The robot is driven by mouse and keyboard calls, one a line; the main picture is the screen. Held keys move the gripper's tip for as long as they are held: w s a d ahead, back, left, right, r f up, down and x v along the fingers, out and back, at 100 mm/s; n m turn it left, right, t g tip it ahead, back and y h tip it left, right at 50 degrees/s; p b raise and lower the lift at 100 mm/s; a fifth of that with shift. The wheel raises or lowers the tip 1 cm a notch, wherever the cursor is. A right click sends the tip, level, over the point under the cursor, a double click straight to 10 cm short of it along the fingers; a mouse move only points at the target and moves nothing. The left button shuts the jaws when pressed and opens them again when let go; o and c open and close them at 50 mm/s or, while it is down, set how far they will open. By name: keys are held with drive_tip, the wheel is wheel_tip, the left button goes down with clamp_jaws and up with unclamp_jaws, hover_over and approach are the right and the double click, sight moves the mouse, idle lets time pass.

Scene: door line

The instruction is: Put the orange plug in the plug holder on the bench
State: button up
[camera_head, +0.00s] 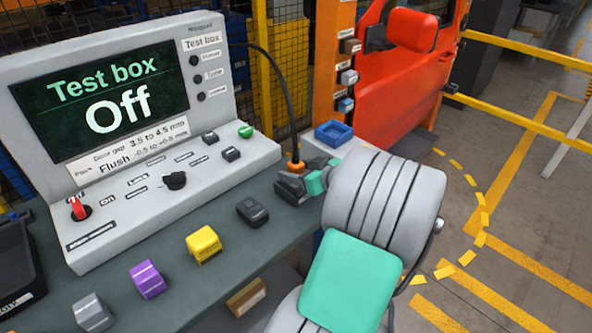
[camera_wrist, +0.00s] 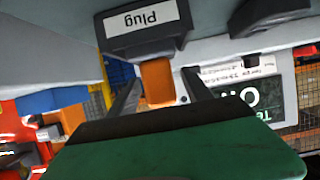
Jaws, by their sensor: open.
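The orange plug (camera_head: 296,166) stands at the bench's right end, with a black cable rising from it. In the wrist view, which is upside down, the plug (camera_wrist: 157,82) meets the dark holder labelled "Plug" (camera_wrist: 143,28) and appears to sit in it; its inserted end is hidden. My gripper (camera_head: 308,183) is around the plug. In the wrist view its two dark fingers are open, one on each side of the plug, with gaps showing between. In the head view my gripper and arm cover part of the holder.
The test box (camera_head: 130,130) stands on the bench (camera_head: 190,300), its screen reading "Off". Yellow (camera_head: 204,245), purple (camera_head: 147,279) and grey (camera_head: 92,312) blocks and a dark device (camera_head: 252,211) line the front. A blue tray (camera_head: 333,133) and red door (camera_head: 405,85) lie beyond my gripper.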

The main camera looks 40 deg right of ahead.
drive_tip(key=shift+s+r, duration=0.15)
drive_tip(key=shift+r, duration=0.1)
drive_tip(key=v, duration=1.1)
drive_tip(key=shift+s+b, duration=0.3)
drive_tip(key=shift+r, duration=0.15)
